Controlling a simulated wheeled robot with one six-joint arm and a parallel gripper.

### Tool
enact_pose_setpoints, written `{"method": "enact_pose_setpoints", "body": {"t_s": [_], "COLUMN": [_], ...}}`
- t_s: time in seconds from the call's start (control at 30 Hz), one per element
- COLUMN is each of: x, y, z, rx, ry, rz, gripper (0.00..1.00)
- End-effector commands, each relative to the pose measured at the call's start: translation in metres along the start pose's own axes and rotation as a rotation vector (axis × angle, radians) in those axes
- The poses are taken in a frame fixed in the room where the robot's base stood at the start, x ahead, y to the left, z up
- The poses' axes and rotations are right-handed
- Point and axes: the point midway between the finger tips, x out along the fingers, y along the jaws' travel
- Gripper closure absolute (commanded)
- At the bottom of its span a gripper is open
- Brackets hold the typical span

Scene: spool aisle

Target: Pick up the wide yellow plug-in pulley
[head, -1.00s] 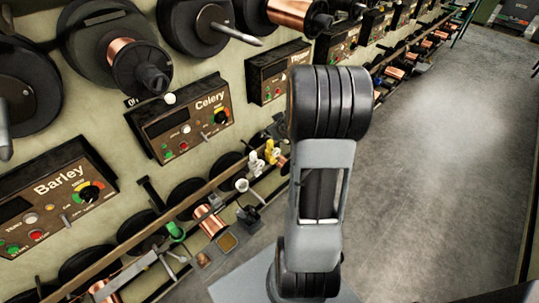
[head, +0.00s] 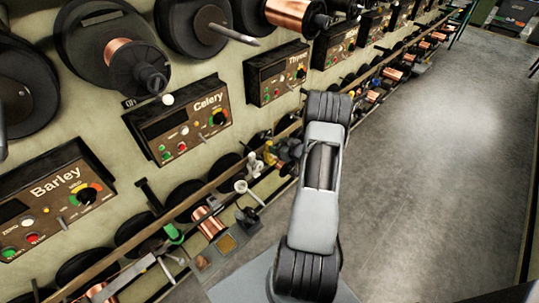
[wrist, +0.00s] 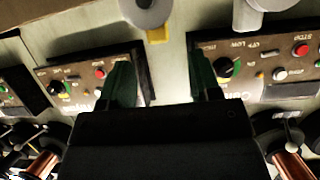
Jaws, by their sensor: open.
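A small yellow part (head: 270,156) shows in the head view at the shelf rail, left of my arm and partly covered by dark and grey parts. I take it for the yellow pulley, but its width cannot be told. In the wrist view a yellow piece (wrist: 157,36) sits against a pale round part at the top edge, cut off by the frame. My gripper (wrist: 162,80) is open and empty, its two green fingers apart. The yellow piece lies beyond the fingertips, roughly between them in the picture. The head view does not show the fingers clearly.
A white pulley-like part (head: 254,166) stands beside the yellow one, and a white cup-shaped part (head: 241,187) is nearer. The Celery panel (head: 183,125) and black spools line the wall. Copper spools (head: 207,222) sit along the rail. The floor (head: 440,150) at right is clear.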

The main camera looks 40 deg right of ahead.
Motion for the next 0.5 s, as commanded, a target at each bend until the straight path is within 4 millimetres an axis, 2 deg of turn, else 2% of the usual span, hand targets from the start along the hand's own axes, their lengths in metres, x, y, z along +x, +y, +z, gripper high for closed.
{"method": "enact_pose_setpoints", "body": {"t_s": [0.27, 0.5], "x": [0.017, 0.049], "y": [0.000, 0.001], "z": [0.001, 0.005], "rx": [0.000, -0.001], "ry": [-0.001, -0.001], "rz": [0.000, -0.001], "gripper": [0.43, 0.43]}}
